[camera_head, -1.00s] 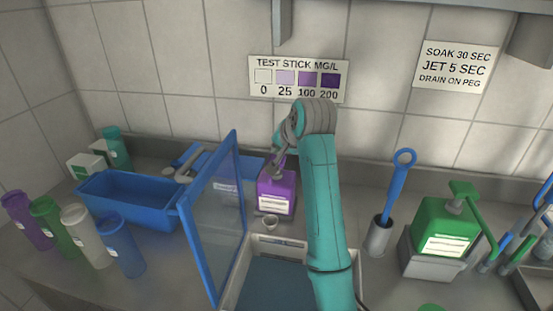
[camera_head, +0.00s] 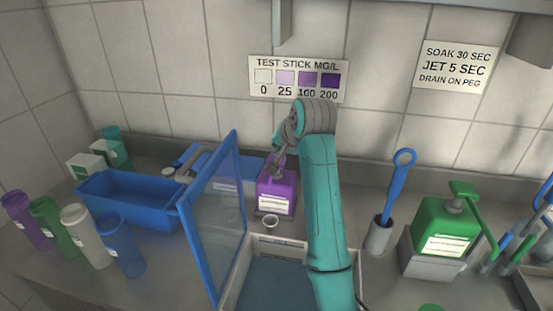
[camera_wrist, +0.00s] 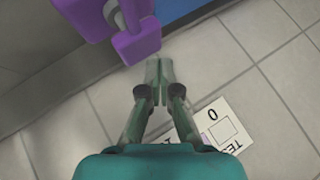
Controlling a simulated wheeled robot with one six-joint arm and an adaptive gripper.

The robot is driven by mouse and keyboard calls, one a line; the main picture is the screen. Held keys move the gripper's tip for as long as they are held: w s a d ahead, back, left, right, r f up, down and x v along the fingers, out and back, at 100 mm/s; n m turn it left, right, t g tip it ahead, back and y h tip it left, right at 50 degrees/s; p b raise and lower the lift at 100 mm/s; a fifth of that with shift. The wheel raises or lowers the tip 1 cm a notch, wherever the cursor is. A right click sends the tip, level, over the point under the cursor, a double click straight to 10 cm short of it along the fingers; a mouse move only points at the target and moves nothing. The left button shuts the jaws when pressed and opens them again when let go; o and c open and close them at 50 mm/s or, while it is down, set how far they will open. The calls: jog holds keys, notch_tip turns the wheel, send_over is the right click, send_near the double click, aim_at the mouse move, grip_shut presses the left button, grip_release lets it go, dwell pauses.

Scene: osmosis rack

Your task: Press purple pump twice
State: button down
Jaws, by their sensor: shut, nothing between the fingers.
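The purple pump bottle (camera_head: 277,192) stands upright on the counter behind the open-topped white bin, with a pale label on its front. My arm reaches up beside it, and my gripper (camera_head: 279,160) is at the height of its top, partly hidden by the wrist. In the wrist view, my gripper (camera_wrist: 158,72) is shut and empty, its fingertips next to the edge of the purple pump (camera_wrist: 137,40). I cannot tell whether they touch it.
A blue framed panel (camera_head: 213,220) stands upright left of the pump. A blue tub (camera_head: 133,199) and several bottles are at left. A green pump bottle (camera_head: 446,228) and a brush (camera_head: 397,188) stand at right.

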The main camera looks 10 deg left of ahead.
jog(key=shift+f, duration=1.45)
dwell(1.6)
jog(key=shift+r, duration=1.4)
jog(key=shift+r, duration=0.15)
jog(key=shift+r, duration=2.4)
notch_tip(320, 180, up, 4)
jog(key=shift+f, duration=0.1)
